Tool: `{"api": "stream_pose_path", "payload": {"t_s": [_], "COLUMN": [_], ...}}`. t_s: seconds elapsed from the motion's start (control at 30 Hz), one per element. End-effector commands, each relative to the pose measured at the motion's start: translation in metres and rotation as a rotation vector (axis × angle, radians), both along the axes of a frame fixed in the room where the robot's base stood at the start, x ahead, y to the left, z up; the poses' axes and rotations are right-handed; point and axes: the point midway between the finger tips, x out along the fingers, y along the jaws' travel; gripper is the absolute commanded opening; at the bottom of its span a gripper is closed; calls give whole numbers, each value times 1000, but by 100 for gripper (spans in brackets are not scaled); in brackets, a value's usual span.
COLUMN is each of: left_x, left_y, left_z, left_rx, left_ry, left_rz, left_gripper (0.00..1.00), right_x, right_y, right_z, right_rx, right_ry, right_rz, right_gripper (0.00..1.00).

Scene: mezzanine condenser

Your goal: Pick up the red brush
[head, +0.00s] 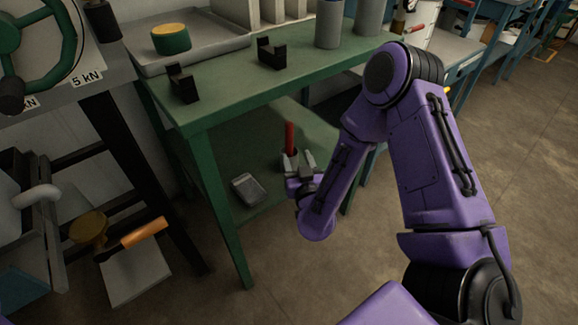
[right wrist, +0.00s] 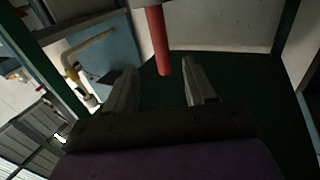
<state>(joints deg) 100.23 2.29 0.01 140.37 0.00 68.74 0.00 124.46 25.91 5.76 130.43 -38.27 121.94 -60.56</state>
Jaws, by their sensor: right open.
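The red brush (head: 289,137) shows as an upright red handle over the lower shelf of the green table. Its lower part is hidden behind my right gripper in the head view. My right gripper (head: 298,161) is open at the brush. In the right wrist view the red brush (right wrist: 157,38) comes down from the top, and its end shows in the gap between the two open fingertips of my right gripper (right wrist: 160,77). I cannot tell whether a finger touches it. My left gripper is not in view.
The green table's top (head: 225,95) overhangs the lower shelf (head: 225,155), and its front leg (head: 226,215) stands left of my right arm. A small grey tray (head: 248,188) lies on the shelf. Black brackets (head: 271,53) and grey cylinders (head: 329,25) stand on the top.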

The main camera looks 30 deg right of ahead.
Motion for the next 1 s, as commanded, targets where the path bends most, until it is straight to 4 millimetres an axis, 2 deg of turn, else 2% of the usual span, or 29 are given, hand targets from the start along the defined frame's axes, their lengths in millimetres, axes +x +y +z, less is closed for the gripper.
{"api": "stream_pose_path", "payload": {"t_s": [0.2, 0.37, 0.6, 0.87, 0.97, 1.0], "left_x": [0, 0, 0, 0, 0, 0], "left_y": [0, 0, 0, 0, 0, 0], "left_z": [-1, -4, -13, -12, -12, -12], "left_rx": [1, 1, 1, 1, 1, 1], "left_ry": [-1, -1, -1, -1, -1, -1], "left_rz": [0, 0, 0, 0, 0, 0], "left_gripper": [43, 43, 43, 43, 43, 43], "right_x": [37, 55, 92, 98, 98, 98], "right_y": [-16, -23, -37, -38, -38, -38], "right_z": [5, 3, 1, 2, 2, 2], "right_rx": [-6, -5, -5, -6, -6, -6], "right_ry": [-17, -13, -12, -9, -9, -9], "right_rz": [-8, -7, -4, -1, -1, -1], "right_gripper": [55, 55, 55, 55, 26, 13]}}
